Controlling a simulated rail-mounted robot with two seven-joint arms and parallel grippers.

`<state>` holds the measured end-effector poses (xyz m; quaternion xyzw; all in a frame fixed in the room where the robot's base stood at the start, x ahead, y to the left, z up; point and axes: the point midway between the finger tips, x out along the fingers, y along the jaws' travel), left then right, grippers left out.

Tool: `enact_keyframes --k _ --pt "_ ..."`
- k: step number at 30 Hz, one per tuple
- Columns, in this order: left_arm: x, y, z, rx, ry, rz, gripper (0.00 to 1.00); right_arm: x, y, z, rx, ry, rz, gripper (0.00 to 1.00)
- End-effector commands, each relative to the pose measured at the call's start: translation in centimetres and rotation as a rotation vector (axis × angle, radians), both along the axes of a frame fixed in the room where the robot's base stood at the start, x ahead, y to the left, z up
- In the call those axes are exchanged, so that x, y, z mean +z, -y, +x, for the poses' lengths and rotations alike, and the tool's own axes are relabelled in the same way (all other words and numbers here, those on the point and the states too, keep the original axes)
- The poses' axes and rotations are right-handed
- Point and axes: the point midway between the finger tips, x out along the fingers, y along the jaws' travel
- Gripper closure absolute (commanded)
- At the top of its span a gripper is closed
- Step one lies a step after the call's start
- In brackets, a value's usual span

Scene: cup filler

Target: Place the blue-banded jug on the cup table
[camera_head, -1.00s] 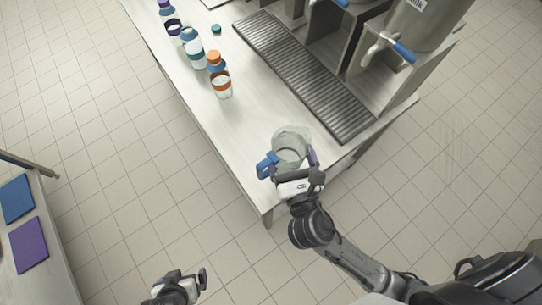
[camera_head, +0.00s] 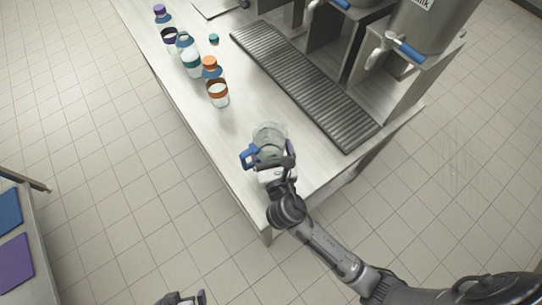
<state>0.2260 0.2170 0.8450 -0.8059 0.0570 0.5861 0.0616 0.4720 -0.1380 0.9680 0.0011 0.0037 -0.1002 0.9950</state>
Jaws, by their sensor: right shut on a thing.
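The clear jug with blue at its handle (camera_head: 268,137) is at the near end of the steel table (camera_head: 228,160). My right gripper (camera_head: 274,162) is shut on the jug from its near side. The jug looks upright and overlaps the tabletop; I cannot tell whether its base touches it. The gripper hides the jug's near lower part. My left gripper (camera_head: 186,299) is at the bottom edge, mostly cut off and away from the jug.
An orange-banded cup (camera_head: 218,94) and several bottles and cups stand along the table's left side. A ribbed drip tray (camera_head: 305,85) lies before the dispensers with blue-handled taps (camera_head: 410,50). Another table at left has blue (camera_head: 8,212) and purple (camera_head: 14,264) mats.

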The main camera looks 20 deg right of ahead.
Motion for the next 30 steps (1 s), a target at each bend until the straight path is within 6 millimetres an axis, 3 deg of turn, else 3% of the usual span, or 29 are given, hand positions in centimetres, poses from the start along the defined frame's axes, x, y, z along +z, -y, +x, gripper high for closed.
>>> enact_keyframes --k 5,14,27,28,30 --pt "-0.4 -0.2 0.0 -0.004 0.0 0.007 0.0 -0.6 0.0 0.2 0.0 -0.001 0.0 0.5" --pt "-2.3 -0.2 0.0 -0.006 -0.001 0.008 0.0 -4.2 0.1 0.2 -0.001 -0.002 -0.002 0.5" --pt "-2.3 0.2 0.0 0.004 -0.001 -0.005 0.0 -4.5 0.0 0.2 0.0 -0.001 -0.001 0.5" --pt "-2.3 0.2 0.0 0.004 -0.001 -0.005 0.0 -4.5 0.0 0.2 0.0 -0.001 -0.001 0.12" --pt "-2.3 0.2 0.0 0.003 -0.001 -0.006 0.0 -4.5 0.0 0.2 0.0 -0.001 -0.001 0.05"
